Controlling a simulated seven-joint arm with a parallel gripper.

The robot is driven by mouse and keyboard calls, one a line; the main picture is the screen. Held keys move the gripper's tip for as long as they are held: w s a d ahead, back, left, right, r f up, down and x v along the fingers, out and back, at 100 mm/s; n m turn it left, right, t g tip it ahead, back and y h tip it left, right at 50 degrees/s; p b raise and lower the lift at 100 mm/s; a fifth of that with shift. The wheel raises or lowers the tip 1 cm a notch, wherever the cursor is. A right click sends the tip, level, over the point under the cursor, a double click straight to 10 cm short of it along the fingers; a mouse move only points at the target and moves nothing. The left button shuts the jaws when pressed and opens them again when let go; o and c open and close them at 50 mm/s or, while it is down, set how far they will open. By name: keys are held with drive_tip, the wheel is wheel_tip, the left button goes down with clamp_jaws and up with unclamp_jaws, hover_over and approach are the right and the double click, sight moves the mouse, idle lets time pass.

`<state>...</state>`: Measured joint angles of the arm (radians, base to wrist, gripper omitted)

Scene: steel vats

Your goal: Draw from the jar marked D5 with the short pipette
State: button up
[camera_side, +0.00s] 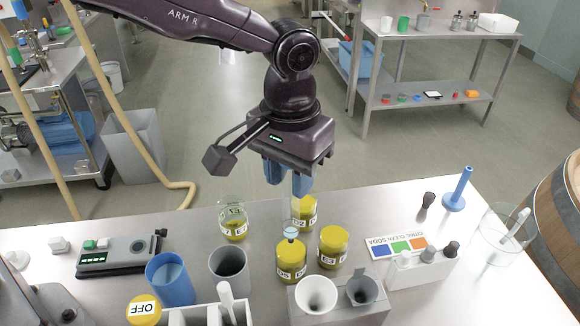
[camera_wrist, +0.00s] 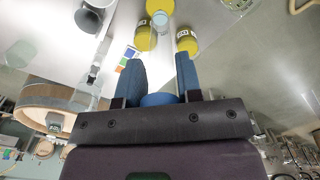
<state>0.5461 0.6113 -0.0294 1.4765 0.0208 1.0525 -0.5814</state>
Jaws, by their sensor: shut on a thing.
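My gripper (camera_side: 288,182) has blue fingers and is above the group of yellow jars. It is shut on a clear tube (camera_side: 291,212), which looks like the short pipette. The tube hangs roughly upright, its pale blue lower end at the mouth of the jar marked D5 (camera_side: 291,267). I cannot tell whether the tip is inside. In the wrist view, a blue round part (camera_wrist: 158,99) shows between the finger bases, and a pale disc (camera_wrist: 160,18) overlaps a yellow jar.
A jar marked E3 (camera_side: 332,250) stands right of D5, one marked D2 (camera_side: 305,212) behind, another yellow jar (camera_side: 232,228) back left. Funnels in a holder (camera_side: 340,305) stand close in front. A grey cup (camera_side: 228,270) is left. A blue stand (camera_side: 456,200) is right.

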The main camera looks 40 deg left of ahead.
sight(290, 218)
drive_tip(key=shift+f, duration=4.45)
idle(0.5)
drive_tip(key=shift+r, duration=5.85)
